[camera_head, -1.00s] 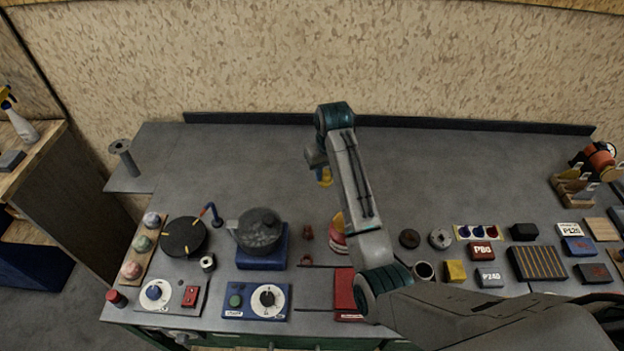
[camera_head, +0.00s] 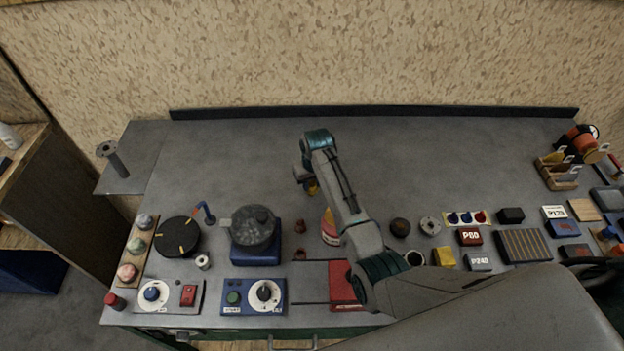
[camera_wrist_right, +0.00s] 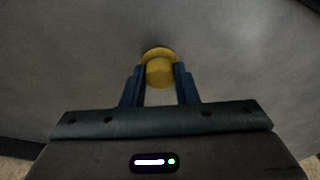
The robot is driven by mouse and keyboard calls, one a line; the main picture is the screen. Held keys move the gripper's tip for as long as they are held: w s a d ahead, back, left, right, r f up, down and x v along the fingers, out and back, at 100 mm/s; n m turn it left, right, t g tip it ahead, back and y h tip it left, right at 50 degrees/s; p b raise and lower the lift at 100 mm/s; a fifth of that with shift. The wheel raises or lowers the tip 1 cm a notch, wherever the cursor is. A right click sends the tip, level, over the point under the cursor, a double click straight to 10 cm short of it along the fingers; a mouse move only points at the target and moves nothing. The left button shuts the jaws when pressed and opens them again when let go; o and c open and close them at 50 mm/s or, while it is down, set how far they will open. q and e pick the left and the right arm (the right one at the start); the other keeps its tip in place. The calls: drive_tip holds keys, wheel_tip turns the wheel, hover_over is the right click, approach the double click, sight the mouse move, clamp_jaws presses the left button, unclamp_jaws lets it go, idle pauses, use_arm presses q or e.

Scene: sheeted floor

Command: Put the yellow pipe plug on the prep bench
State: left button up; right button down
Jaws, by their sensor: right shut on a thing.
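My right gripper (camera_wrist_right: 160,88) is shut on the yellow pipe plug (camera_wrist_right: 160,68), which sits between its blue fingertips in the right wrist view. I cannot tell whether the plug touches the bench top. My left gripper is not in view.
A grey pot (camera_head: 253,228) on a blue base and a black disc (camera_head: 178,237) stand to the left. A red-and-yellow item (camera_head: 330,228) is beside my right arm. Sanding blocks (camera_head: 470,236) crowd the right. The bench's back half is mostly clear.

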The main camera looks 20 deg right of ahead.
sight(314, 193)
drive_tip(key=shift+f, duration=0.1)
drive_tip(key=c, duration=1.1)
unclamp_jaws()
drive_tip(key=shift+w, duration=0.1)
drive_tip(key=shift+s+d+r+b, duration=0.1)
drive_tip(key=shift+s+r+b, duration=0.45)
drive_tip(key=shift+r, duration=1.45)
drive_tip(key=shift+s+a+r+b, duration=0.1)
drive_tip(key=shift+r+b, duration=0.9)
drive_tip(key=shift+r, duration=1)
drive_tip(key=shift+s+d+r+b, duration=0.1)
drive_tip(key=shift+s+r+b, duration=0.45)
drive_tip(key=shift+r, duration=1.45)
drive_tip(key=shift+w, duration=0.2)
